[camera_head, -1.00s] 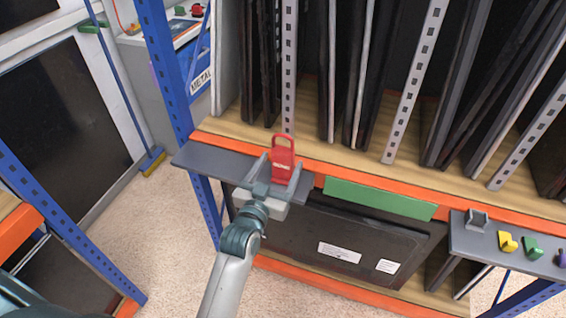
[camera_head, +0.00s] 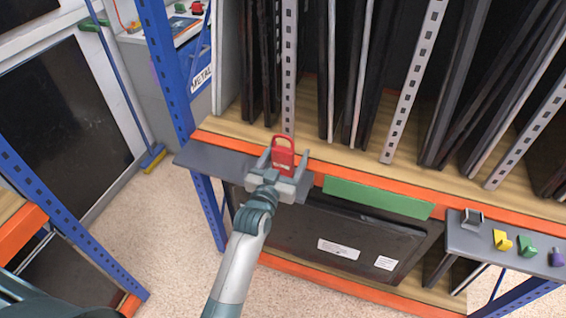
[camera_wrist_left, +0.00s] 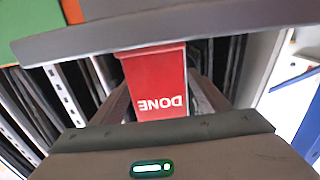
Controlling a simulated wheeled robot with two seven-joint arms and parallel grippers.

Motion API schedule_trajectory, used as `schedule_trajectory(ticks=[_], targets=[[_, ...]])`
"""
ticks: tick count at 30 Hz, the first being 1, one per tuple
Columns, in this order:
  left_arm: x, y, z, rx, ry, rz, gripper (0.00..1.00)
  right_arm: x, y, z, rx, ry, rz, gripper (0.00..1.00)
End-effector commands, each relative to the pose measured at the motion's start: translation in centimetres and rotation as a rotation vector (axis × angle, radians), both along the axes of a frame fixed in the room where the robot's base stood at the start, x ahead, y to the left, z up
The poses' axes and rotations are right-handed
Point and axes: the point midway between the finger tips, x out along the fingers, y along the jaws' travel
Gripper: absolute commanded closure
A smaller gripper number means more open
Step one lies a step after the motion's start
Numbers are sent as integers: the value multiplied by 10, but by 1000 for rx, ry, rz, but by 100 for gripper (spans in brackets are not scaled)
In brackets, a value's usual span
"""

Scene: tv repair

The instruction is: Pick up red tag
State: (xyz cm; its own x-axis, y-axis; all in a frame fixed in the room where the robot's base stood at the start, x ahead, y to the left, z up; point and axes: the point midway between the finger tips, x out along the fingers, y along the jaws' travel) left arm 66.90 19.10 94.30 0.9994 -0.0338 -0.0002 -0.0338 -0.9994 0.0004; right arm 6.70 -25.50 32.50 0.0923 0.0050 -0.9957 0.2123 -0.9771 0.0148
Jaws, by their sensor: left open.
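The red tag (camera_head: 283,157) stands at the left grey ledge (camera_head: 212,160) on the front of the shelf, with its loop handle at the top. In the left wrist view the red tag (camera_wrist_left: 157,82) shows the word "DONE" upside down, close ahead between the fingers. My left gripper (camera_head: 284,165) is open, with one finger on each side of the tag. The wrist view does not clearly show finger contact. My right gripper is not in view.
A green strip (camera_head: 377,197) lies on the orange shelf edge right of the tag. A right grey ledge (camera_head: 480,236) holds yellow (camera_head: 502,240), green (camera_head: 527,246) and purple pieces. Dark panels stand upright on the shelf behind. A blue post (camera_head: 170,70) is at the left.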

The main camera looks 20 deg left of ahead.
Motion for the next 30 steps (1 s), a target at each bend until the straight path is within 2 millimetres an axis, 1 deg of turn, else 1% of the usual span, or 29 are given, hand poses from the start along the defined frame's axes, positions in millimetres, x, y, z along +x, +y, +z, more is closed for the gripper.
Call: schedule_trajectory(ticks=[8,9,10,11,12,14,15,25,30], targets=[[0,0,0,0,0,0,31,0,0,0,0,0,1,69],[0,0,0,0,0,0,36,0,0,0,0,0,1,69],[0,0,0,1,0,0,43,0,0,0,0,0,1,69],[0,0,0,1,0,0,50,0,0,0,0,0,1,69],[0,0,0,1,0,0,60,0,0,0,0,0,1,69],[0,0,0,1,0,0,74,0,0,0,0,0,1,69],[0,0,0,1,0,0,76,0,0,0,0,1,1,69],[0,0,2,1,-1,0,76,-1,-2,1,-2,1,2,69],[3,1,9,1,-2,0,76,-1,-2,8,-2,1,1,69]])
